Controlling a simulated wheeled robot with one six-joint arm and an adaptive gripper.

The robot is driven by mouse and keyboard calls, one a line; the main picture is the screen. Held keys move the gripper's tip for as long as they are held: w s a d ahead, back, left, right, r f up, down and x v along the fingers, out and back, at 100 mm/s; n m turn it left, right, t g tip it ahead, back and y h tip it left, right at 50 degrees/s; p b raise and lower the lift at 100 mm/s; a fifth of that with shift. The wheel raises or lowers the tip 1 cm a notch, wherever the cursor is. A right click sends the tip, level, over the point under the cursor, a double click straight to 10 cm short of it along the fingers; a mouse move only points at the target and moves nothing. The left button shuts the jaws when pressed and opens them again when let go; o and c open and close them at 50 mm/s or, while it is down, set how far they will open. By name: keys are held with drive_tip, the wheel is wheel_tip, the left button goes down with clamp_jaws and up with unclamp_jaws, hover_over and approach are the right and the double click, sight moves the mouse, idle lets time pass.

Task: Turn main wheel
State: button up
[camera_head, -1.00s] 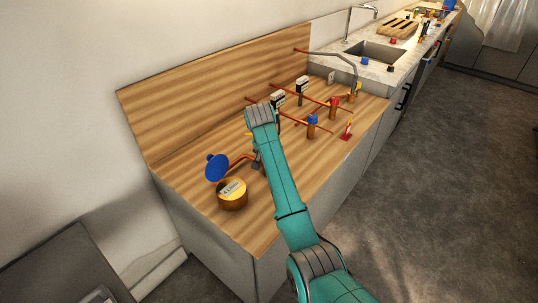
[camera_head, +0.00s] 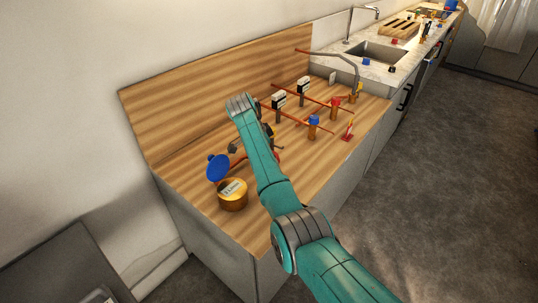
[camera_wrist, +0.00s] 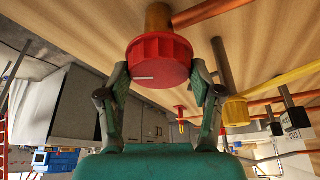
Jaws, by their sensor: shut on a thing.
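The main wheel (camera_wrist: 160,60) is a red ribbed round knob with a white mark on its face, at the upper middle of the wrist view. It sits on a brass stem (camera_wrist: 158,17). My gripper (camera_wrist: 160,77) is shut on it, one finger on each side of the rim. In the head view my gripper's dark fingers (camera_head: 237,147) show partly on either side of my teal arm. The arm hides the wheel there.
A brass meter (camera_head: 232,196) with a raised blue lid (camera_head: 217,168) stands at the near left of the wooden counter. Blue (camera_head: 313,121) and red (camera_head: 337,101) valves and copper pipes lie to the right. A wooden backboard (camera_head: 220,75) rises behind.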

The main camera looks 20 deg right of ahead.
drive_tip(key=shift+m+g, duration=0.3)
drive_tip(key=shift+m, duration=0.3)
drive_tip(key=shift+f, duration=0.1)
drive_tip(key=o, duration=1.1)
drive_tip(key=shift+o, duration=0.2)
drive_tip(key=shift+a, duration=0.1)
drive_tip(key=v, duration=1.2)
